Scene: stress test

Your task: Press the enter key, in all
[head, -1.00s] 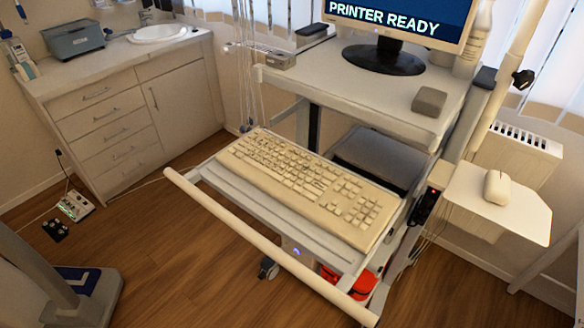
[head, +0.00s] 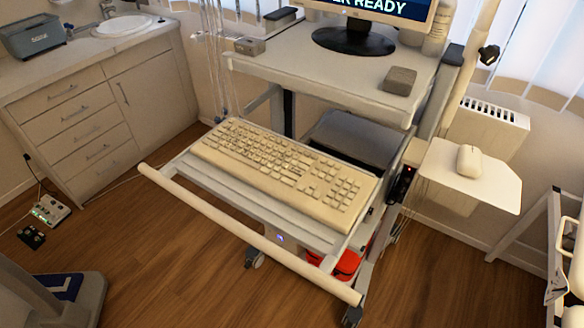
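The beige keyboard (head: 285,170) lies on the pull-out tray (head: 190,170) of a white cart, set at a slant across the view. Its main block of keys is to the left and a number pad (head: 338,188) is at its right end. The enter key is too small to single out among the keys. No key is seen pressed down. Neither of my grippers shows in the head view. Nothing covers the keyboard.
A thick rail (head: 240,235) runs along the tray's front. The cart's top shelf (head: 330,85) carries a monitor (head: 385,12), cut off above, and a small grey box (head: 400,80). A mouse (head: 469,160) lies on a side shelf (head: 470,185). Wooden floor (head: 180,270) is open in front.

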